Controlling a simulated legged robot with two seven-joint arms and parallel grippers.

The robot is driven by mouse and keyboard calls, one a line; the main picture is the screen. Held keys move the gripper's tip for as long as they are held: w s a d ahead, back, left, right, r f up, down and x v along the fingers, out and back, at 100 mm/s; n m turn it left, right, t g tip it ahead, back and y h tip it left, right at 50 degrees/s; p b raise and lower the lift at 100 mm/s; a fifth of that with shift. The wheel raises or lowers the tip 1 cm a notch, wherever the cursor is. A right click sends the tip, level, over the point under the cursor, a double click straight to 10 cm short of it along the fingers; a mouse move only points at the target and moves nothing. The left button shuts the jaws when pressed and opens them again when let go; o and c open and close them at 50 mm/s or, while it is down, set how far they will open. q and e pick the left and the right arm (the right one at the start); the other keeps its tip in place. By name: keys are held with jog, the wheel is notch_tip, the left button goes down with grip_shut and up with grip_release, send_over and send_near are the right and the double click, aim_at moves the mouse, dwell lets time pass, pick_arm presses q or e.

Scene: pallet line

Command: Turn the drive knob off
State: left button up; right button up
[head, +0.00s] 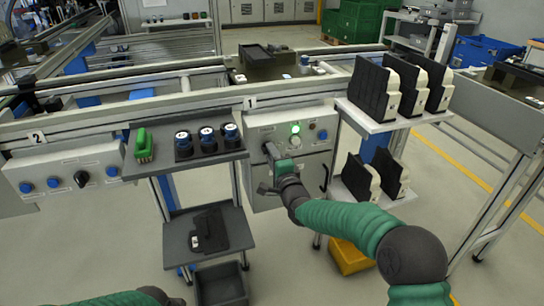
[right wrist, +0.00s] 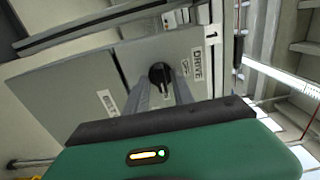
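The control box (head: 310,165) hangs under the conveyor at station 1, with a lit green lamp (head: 295,128) on its front. In the right wrist view, the black drive knob (right wrist: 160,76) sits on the grey panel beside a DRIVE label (right wrist: 197,65). My right gripper (head: 268,152) is at the left part of the box front. Its two grey fingers (right wrist: 163,86) are apart, one on each side of the knob in the picture; contact is not clear. In the head view the gripper hides the knob. Only a piece of my left arm shows at the bottom left.
The station 2 panel (head: 70,170), with blue buttons and a black knob, is at the left. A small shelf (head: 190,165) with blue-topped cylinders and a green item stands left of the box. Racks (head: 365,120) with black-and-white parts stand close on its right.

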grip_shut()
